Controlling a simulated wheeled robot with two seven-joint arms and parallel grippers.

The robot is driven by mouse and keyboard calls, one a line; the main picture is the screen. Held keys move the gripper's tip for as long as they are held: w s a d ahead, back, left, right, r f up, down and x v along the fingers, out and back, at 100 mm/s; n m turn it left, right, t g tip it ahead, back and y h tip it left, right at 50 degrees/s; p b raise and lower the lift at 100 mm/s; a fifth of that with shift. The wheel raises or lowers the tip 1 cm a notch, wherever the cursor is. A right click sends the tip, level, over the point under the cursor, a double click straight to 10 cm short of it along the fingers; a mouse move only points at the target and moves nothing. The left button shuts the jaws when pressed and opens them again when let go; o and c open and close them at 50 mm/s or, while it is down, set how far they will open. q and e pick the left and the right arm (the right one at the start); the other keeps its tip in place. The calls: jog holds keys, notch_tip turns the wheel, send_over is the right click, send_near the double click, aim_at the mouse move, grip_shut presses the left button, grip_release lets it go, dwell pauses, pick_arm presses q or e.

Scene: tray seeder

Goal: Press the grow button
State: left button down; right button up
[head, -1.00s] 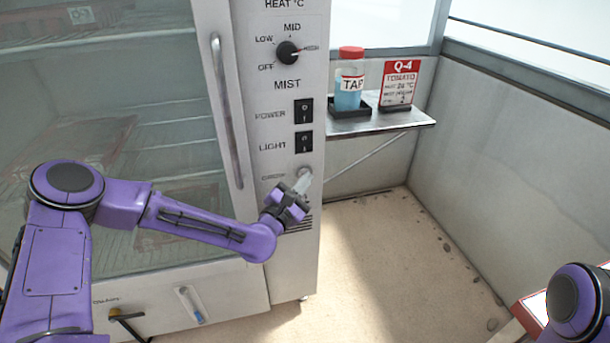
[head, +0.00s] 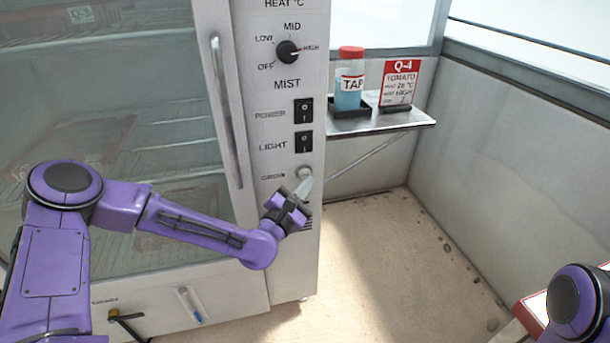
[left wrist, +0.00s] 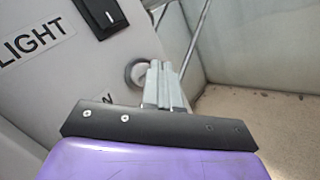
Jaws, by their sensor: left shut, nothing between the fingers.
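The grow button (head: 305,173) is a round, pale knob on the white control panel, beside the GROW label and below the LIGHT switch. It also shows in the left wrist view (left wrist: 133,72), partly covered by the fingers. My left gripper (head: 306,184) is shut and empty, with its fingertips just below and in front of the button. In the left wrist view its fingers (left wrist: 160,72) overlap the button's right side. I cannot tell whether they touch it. My right gripper is out of view; only part of that arm shows at the lower right.
Above are the LIGHT switch (head: 304,142), the POWER switch (head: 304,111) and the heat dial (head: 288,52). The glass door's handle (head: 226,110) is to the left. A shelf (head: 385,123) with a TAP bottle (head: 349,80) and a Q-4 card (head: 400,82) stands right. Floor right of the cabinet is clear.

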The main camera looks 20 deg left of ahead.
pick_arm(q)
jog(key=s+d, duration=0.1)
jog(key=s, duration=0.1)
jog(key=s+d+b, duration=0.1)
jog(key=s+d, duration=0.1)
dwell(0.4)
dwell(0.4)
jog(key=s+a+f+m+g+y, duration=0.2)
jog(key=s+f+m+g, duration=0.45)
jog(key=s+f, duration=0.55)
jog(key=s+a+f+m+g+y, duration=0.1)
jog(key=s+f+m+g, duration=0.55)
jog(key=f, duration=0.95)
jog(key=s+a+f+m+g+y, duration=0.25)
jog(key=s+a, duration=0.25)
jog(key=s, duration=0.3)
jog(key=s+a+f+m+g+y, duration=0.1)
jog(key=s+a+f+m+y, duration=0.1)
jog(key=s+a+m, duration=0.35)
notch_tip(320, 180, up, 13)
jog(key=s+n+p, duration=0.1)
jog(key=s+p, duration=0.1)
jog(key=p, duration=1.1)
jog(key=shift+s+a+r+p, duration=0.15)
jog(key=shift+s+p, duration=0.15)
jog(key=shift+p, duration=0.05)
